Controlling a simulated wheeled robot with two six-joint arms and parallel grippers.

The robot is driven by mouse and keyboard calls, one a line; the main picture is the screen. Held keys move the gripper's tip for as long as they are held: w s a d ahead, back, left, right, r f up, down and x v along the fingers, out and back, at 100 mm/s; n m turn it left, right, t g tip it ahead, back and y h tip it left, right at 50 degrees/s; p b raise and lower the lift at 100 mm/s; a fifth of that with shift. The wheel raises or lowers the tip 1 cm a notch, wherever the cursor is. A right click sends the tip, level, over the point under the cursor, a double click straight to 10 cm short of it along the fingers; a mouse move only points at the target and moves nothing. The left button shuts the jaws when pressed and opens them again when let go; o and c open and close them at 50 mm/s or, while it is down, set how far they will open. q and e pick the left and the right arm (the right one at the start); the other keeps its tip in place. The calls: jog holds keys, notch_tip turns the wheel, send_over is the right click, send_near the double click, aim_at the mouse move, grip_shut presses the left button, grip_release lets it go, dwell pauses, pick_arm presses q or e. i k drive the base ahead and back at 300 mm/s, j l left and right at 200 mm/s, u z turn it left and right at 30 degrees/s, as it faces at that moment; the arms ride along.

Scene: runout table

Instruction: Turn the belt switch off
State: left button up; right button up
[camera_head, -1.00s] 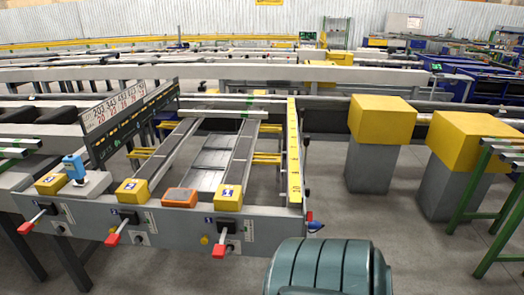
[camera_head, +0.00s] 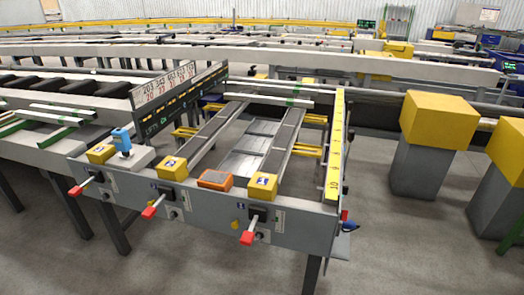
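A grey control panel (camera_head: 205,207) spans the front of the runout table. It carries a left red-handled lever (camera_head: 79,190), a middle red-handled lever (camera_head: 150,212) and a right red-handled lever (camera_head: 247,237), each angled down and out from a dark block. I cannot tell which of them is the belt switch. A dark sign board (camera_head: 180,98) with yellow and green text stands behind the panel; its text is too small to read surely. Neither of my grippers is in view.
Yellow blocks and an orange device (camera_head: 215,179) sit along the panel top, with a blue handheld tool (camera_head: 121,139) at left. A yellow ruler strip (camera_head: 336,147) edges the right side. Yellow-topped grey pillars (camera_head: 438,120) stand at right. The floor before the panel is clear.

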aim_at(343, 217)
jog(key=l, duration=0.75)
jog(key=l+z, duration=0.1)
jog(key=l, duration=0.6)
jog(key=i, duration=0.05)
